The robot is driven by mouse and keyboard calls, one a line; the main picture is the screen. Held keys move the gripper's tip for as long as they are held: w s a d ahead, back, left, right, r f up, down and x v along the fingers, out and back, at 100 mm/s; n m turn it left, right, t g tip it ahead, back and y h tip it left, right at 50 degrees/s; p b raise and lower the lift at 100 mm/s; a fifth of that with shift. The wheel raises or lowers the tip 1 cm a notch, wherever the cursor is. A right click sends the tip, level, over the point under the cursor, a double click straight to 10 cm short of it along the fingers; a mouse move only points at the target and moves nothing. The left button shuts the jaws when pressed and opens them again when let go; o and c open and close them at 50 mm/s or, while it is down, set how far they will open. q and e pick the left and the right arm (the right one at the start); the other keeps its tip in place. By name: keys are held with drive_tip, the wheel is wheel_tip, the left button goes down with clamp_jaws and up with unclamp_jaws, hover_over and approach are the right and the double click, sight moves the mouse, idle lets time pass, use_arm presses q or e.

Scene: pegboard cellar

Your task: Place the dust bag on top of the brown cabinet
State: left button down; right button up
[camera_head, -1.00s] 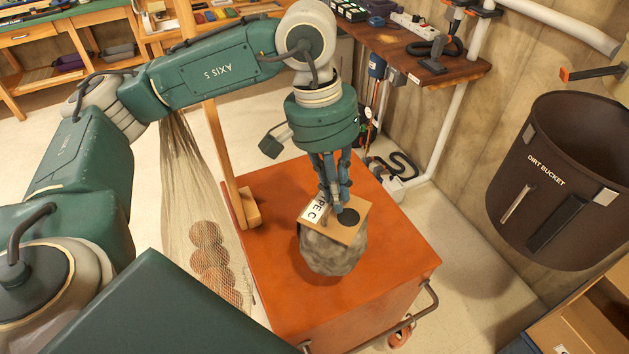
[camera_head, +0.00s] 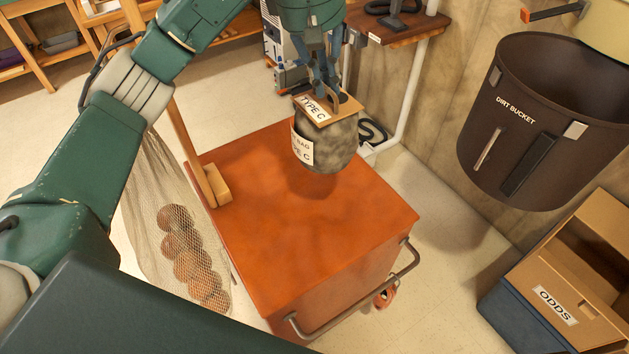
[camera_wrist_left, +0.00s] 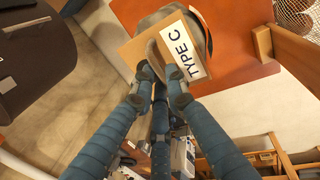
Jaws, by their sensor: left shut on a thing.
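The dust bag (camera_head: 335,143) is a grey, fuzzy, rounded bag with a cardboard collar and "TYPE C" labels. My left gripper (camera_head: 326,92) is shut on its collar from above, and the bag hangs below. The brown cabinet (camera_head: 300,235), orange-brown with a metal handle, stands below. In the head view the bag overlaps the far right part of its top and seems to hang above it. My right gripper is not in view.
A wooden post (camera_head: 205,175) stands at the cabinet's left edge, beside a net (camera_head: 150,205) of brown balls. A dirt bucket (camera_head: 535,125) is at the right, above an ODDS box (camera_head: 560,300). A shelf (camera_head: 395,28) is behind.

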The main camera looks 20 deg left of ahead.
use_arm(q)
wheel_tip(320, 180, down, 16)
drive_tip(key=p, duration=0.3)
drive_tip(key=shift+r, duration=0.2)
wheel_tip(320, 180, down, 3)
drive_tip(key=shift+r+p, duration=0.1)
drive_tip(key=shift+p, duration=0.55)
drive_tip(key=shift+f, duration=0.45)
drive_tip(key=c, duration=2.2)
unclamp_jaws()
drive_tip(key=shift+f, duration=0.2)
drive_tip(key=o, duration=0.5)
drive_tip(key=shift+r, duration=0.1)
drive_tip(key=shift+c, duration=0.2)
drive_tip(key=shift+r, duration=0.1)
